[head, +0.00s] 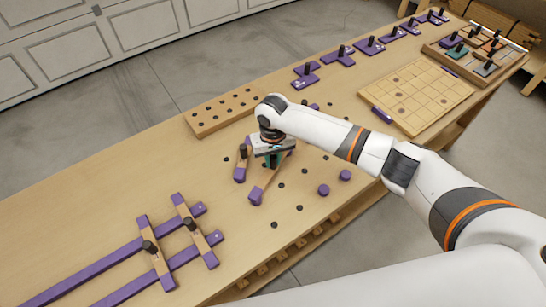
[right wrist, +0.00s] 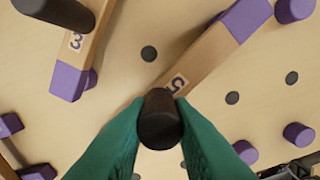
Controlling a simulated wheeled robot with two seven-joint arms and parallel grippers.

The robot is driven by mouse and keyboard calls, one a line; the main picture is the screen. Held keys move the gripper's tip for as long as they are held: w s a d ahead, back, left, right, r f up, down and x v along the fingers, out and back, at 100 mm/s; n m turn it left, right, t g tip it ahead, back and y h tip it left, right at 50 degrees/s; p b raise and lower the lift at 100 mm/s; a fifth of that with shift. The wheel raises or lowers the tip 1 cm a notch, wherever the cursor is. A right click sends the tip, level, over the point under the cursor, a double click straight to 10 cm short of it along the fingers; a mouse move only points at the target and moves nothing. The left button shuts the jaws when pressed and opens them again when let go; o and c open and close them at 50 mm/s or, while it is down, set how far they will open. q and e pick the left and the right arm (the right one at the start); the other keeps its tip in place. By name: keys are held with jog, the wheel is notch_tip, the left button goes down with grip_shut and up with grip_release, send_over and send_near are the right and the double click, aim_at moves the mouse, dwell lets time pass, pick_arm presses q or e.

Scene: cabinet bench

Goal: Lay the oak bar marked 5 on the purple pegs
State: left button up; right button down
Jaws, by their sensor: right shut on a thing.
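The oak bar marked 5 has purple ends and a dark knob; it shows in the head view (head: 265,184) and in the right wrist view (right wrist: 205,58). My right gripper (head: 270,160), with green fingers, is shut on its knob (right wrist: 160,118). Whether the bar touches the bench is unclear. Short purple pegs (head: 323,190) (head: 345,175) stand right of it in the head view; pegs also show in the right wrist view (right wrist: 298,135) (right wrist: 245,152) (right wrist: 293,10). My left gripper is not in view.
The oak bar marked 3 (right wrist: 84,32) lies close left of the held bar. Two knobbed bars cross long purple rails (head: 90,268) at lower left. A holed block (head: 215,118), grid board (head: 440,88) and purple knobbed pieces (head: 338,60) stand farther off. Dark holes dot the bench (head: 130,170).

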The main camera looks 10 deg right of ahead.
jog(key=shift+f, duration=0.2)
jog(key=shift+f, duration=0.3)
jog(key=shift+f, duration=0.15)
dwell(0.8)
jog(key=shift+p, duration=0.4)
dwell(1.1)
jog(key=c, duration=0.8)
grip_release()
notch_tip(320, 180, up, 8)
jog(key=p, duration=0.8)
jog(key=shift+p, duration=0.4)
